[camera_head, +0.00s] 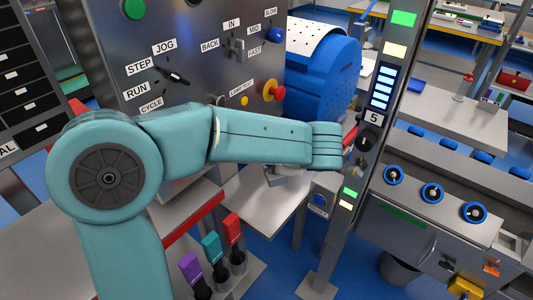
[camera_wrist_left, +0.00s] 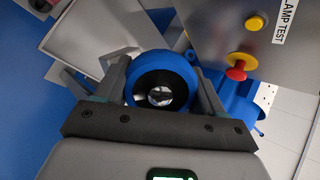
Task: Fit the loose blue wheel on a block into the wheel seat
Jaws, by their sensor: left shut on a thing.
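The loose blue wheel (camera_wrist_left: 181,62) is a blue ring with a dark inner band and a pale metallic hub. In the left wrist view it sits between the two fingers of my left gripper (camera_wrist_left: 162,82), which is shut on it. The wheel's round face is turned toward the wrist camera. In the head view my teal left arm reaches in from the left and hides the wheel and most of the gripper. I cannot make out the block or tell which part is the wheel seat. My right gripper is in neither view.
A grey control panel (camera_head: 205,55) with a red mushroom button (camera_head: 273,90) stands close behind my arm. A blue drum (camera_head: 320,72) is beside it. A grey post (camera_head: 352,205) rises to the right. A machine with several blue-rimmed round parts (camera_head: 431,192) stands farther right.

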